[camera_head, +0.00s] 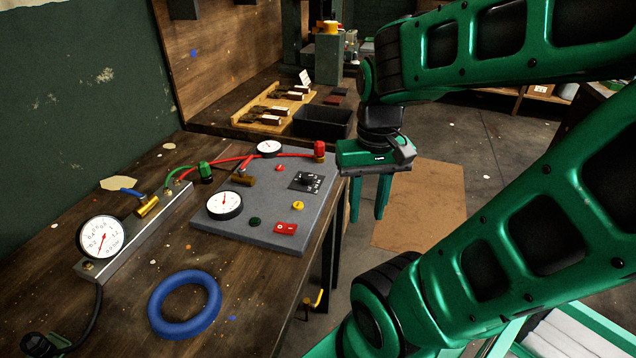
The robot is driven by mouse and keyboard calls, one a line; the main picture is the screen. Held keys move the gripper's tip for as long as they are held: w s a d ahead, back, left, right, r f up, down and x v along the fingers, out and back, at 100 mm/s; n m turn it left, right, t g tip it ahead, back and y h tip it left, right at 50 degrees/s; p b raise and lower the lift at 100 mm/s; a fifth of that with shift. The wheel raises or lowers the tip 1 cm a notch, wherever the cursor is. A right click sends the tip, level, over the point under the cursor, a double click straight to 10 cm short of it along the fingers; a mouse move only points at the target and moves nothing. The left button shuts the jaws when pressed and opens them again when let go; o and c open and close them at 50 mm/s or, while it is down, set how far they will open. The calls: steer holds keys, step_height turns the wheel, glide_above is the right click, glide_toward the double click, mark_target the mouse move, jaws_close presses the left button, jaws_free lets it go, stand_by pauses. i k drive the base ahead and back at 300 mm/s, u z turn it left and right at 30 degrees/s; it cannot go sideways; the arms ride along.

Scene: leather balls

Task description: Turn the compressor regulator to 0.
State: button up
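A grey control panel (265,228) lies on the wooden workbench. Near its right side is a black rotary knob (307,178) on a dark plate with white markings, which looks like the regulator; its setting is too small to read. My gripper (367,216) hangs to the right of the panel, beyond the bench edge, with its fingers pointing down. The fingers are apart with nothing between them, and they do not touch the knob. The panel also carries a white dial gauge (224,204), a second gauge (268,147), a yellow button (298,205) and a red switch (285,229).
A red knob (319,149) stands at the panel's back right corner, near my gripper. Red and green hoses run left to a metal bar (140,236) with a larger gauge (101,238). A blue ring (185,304) lies in front. A black tray (323,122) stands behind the panel.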

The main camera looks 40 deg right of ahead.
mark_target(307, 178)
steer(key=u, duration=0.8)
steer(key=k, duration=1.1)
steer(key=z, duration=1)
steer(key=i, duration=1)
steer(key=u, duration=0.05)
